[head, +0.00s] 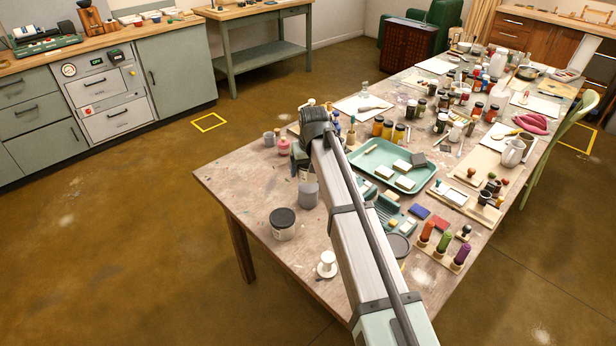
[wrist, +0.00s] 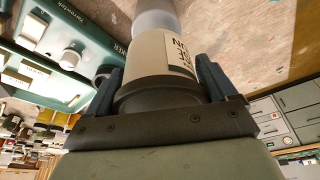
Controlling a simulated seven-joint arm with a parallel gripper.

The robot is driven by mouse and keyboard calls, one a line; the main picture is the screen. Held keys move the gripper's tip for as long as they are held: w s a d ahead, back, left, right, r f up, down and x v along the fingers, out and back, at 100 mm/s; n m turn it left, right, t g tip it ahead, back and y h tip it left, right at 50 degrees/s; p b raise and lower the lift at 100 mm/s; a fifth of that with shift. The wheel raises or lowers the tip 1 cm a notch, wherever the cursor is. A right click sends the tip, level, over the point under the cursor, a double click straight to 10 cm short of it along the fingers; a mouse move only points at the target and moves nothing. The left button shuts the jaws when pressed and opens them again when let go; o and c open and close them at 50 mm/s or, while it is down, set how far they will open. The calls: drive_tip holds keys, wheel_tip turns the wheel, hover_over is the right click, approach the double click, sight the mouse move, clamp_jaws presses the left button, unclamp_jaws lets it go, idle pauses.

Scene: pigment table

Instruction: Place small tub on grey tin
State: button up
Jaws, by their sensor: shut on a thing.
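My gripper (wrist: 172,90) is shut on the small tub (wrist: 158,62), a cream tub with a dark lid and a printed label. The lid is nearest the palm, with a finger on each side of the tub. A plain grey cylinder, seemingly the grey tin (wrist: 154,14), shows just beyond the tub's far end. In the head view the grey tin (head: 308,196) stands on the table at the end of my arm, which hides most of the gripper and tub. I cannot tell whether tub and tin touch.
A green tray (head: 392,160) with white blocks lies to the right. The table's left corner (head: 225,180) is bare.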

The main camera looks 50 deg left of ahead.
sight(308, 177)
drive_tip(key=shift+f, duration=1.8)
drive_tip(key=shift+f, duration=0.1)
drive_tip(key=o, duration=1)
drive_tip(key=v, duration=1.2)
drive_tip(key=shift+w, duration=0.1)
